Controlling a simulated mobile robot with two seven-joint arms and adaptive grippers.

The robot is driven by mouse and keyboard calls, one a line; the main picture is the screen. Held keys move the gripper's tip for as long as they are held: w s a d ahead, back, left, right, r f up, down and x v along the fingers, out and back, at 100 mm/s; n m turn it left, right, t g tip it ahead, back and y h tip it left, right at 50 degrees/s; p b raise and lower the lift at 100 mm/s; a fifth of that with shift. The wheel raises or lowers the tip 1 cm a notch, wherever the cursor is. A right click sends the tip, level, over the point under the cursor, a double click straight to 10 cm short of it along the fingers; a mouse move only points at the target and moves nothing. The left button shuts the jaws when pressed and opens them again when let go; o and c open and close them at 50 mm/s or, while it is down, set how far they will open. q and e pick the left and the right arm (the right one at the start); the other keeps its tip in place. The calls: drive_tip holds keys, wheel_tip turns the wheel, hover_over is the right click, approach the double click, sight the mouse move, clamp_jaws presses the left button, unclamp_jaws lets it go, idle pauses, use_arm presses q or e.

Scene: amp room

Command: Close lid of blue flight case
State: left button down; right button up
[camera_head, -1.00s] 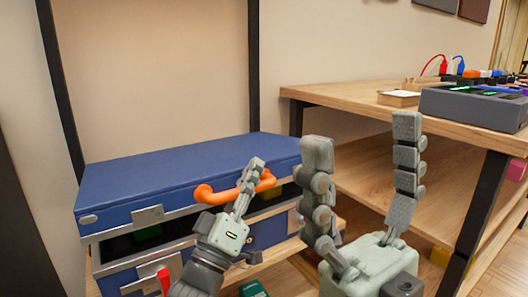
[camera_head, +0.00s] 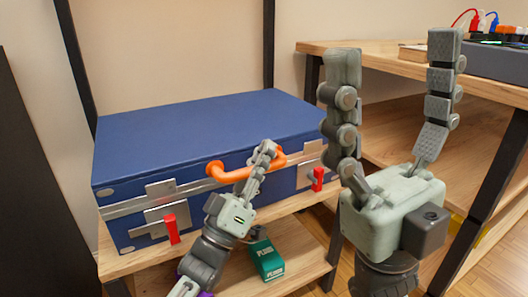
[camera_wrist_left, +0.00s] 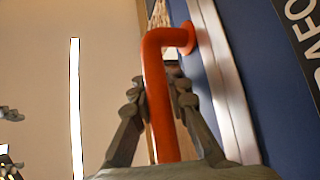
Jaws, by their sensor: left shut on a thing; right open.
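The blue flight case (camera_head: 215,130) stands on a wooden shelf, and its lid lies down on the body with the metal edges meeting along the front. Its orange handle (camera_head: 222,173) is on the front; it also shows large in the left wrist view (camera_wrist_left: 158,85). My left gripper (camera_head: 265,158) is shut on the orange handle, with a finger on each side of it. Two red latches (camera_head: 171,229) (camera_head: 318,179) are on the case front. My right gripper (camera_head: 393,115) is open and empty, fingers pointing up, to the right of the case.
A green box (camera_head: 267,260) lies on the lower shelf below the case. A wooden table (camera_head: 420,70) with grey equipment (camera_head: 490,62) and cables stands at the right. A dark post (camera_head: 270,45) rises behind the case.

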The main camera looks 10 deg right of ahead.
use_arm(q)
drive_tip(key=shift+s+d+f, duration=0.15)
drive_tip(key=shift+s+d, duration=0.25)
drive_tip(key=shift+s, duration=0.05)
drive_tip(key=c, duration=1.7)
unclamp_jaws()
drive_tip(key=shift+w, duration=0.1)
drive_tip(key=shift+a, duration=0.1)
drive_tip(key=v, duration=1.2)
